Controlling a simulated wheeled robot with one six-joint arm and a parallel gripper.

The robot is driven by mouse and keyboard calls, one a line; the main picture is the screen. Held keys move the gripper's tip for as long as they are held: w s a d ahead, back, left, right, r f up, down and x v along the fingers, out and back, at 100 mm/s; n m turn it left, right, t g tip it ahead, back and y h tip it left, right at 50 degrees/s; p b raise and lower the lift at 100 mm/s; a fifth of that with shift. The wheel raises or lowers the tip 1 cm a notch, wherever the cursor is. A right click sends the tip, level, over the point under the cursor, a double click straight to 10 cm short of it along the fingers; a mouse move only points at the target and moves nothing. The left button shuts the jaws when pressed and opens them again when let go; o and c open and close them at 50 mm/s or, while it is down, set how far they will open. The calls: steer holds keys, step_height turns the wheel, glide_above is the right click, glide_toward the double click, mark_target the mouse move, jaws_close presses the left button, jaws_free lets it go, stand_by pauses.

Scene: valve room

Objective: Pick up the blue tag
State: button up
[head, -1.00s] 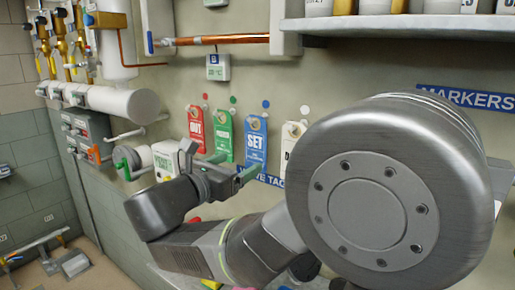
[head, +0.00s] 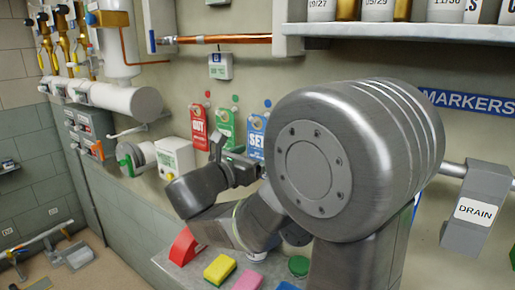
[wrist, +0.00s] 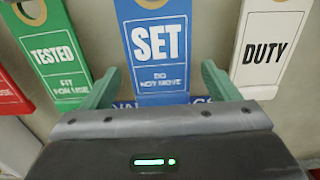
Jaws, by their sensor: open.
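The blue tag (head: 256,138), marked SET, hangs on the wall in a row of tags. In the wrist view the blue tag (wrist: 160,45) hangs in the middle, its lower part between the two green fingers of my gripper (wrist: 158,82). The fingers are apart, one at each side of the tag, and I see no grip on it. Whether they reach level with the tag in depth is hard to tell. In the head view my gripper (head: 245,168) is just below the tag, and my arm hides its lower end.
A green tag (wrist: 50,50) hangs left of the blue one and a white DUTY tag (wrist: 270,45) hangs right, both near the fingers. A red tag (head: 198,130) hangs farther left. Below are a red wedge-shaped block (head: 184,246) and a yellow sponge (head: 219,269) on a ledge.

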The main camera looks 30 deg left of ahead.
steer(key=shift+c, duration=0.4)
steer(key=c, duration=1)
steer(key=shift+r, duration=0.15)
steer(key=shift+r+p, duration=0.8)
steer(key=shift+p, duration=0.05)
steer(key=s, duration=0.6)
steer(key=s+a+p, duration=0.1)
steer(key=s, duration=1.1)
steer(key=shift+a+f+p, duration=0.2)
steer(key=shift+a+p, duration=0.05)
steer(key=shift+p, duration=0.15)
